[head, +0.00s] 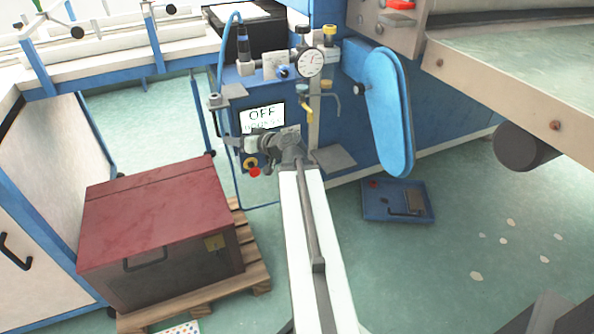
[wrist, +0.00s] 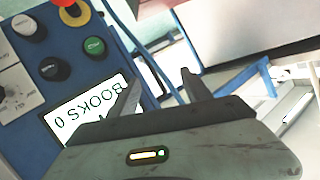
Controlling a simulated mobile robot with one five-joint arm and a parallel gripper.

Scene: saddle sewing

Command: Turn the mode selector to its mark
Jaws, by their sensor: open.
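A white plate with dark print and a grey knob (wrist: 10,92), likely the mode selector, is cut off by the left edge of the wrist view. Its pointer and mark cannot be read. In the head view my arm seems to hide it. In the wrist view my gripper (wrist: 157,92) is open, with nothing between the fingers. One finger overlaps the display (wrist: 90,112); the selector plate is well left of both fingers.
A dial gauge (head: 311,63) is above. A red-lidded chest (head: 155,215) stands left; a blue tray (head: 420,217) lies right.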

